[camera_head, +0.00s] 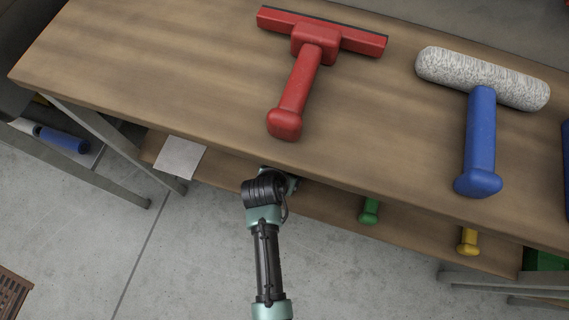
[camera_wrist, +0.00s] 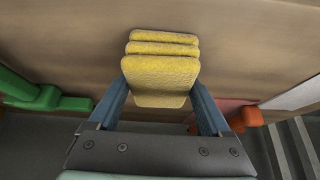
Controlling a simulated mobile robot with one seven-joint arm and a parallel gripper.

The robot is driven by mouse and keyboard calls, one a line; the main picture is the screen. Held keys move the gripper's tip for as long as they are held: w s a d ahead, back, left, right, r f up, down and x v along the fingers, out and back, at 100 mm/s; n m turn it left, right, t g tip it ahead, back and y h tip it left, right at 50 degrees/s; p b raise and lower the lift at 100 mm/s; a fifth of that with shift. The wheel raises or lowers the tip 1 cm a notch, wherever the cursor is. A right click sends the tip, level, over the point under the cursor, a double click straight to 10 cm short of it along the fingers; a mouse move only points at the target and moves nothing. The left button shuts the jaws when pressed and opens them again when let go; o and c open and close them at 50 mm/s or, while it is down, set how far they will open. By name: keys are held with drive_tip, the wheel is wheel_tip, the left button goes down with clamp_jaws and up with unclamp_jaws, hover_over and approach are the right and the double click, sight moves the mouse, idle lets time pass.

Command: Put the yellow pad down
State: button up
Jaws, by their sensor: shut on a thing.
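The yellow pad (camera_wrist: 160,76) is in the wrist view, between the two blue fingers of my gripper (camera_wrist: 160,92). It shows as several stacked yellow layers with rounded corners; I cannot tell whether these are one piece or separate pads. My gripper is shut on it. A brown wooden surface (camera_wrist: 70,45) lies behind the pad; I cannot tell whether the pad touches it. In the head view my arm reaches under the upper tabletop's front edge, over the lower shelf (camera_head: 325,203), and the gripper and pad are hidden.
A red squeegee (camera_head: 299,92) and a blue-handled roller (camera_head: 482,130) lie on the upper tabletop (camera_head: 170,70). Green (camera_head: 369,211) and yellow (camera_head: 468,241) handles stick out from the lower shelf. A pale square (camera_head: 180,157) lies at its left. In the wrist view, green (camera_wrist: 45,97) and orange-red (camera_wrist: 246,118) things flank the gripper.

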drive_tip(key=shift+f, duration=0.15)
drive_tip(key=o, duration=1.2)
drive_tip(key=shift+c, duration=0.2)
drive_tip(key=p+v, duration=0.5)
drive_tip(key=v, duration=0.7)
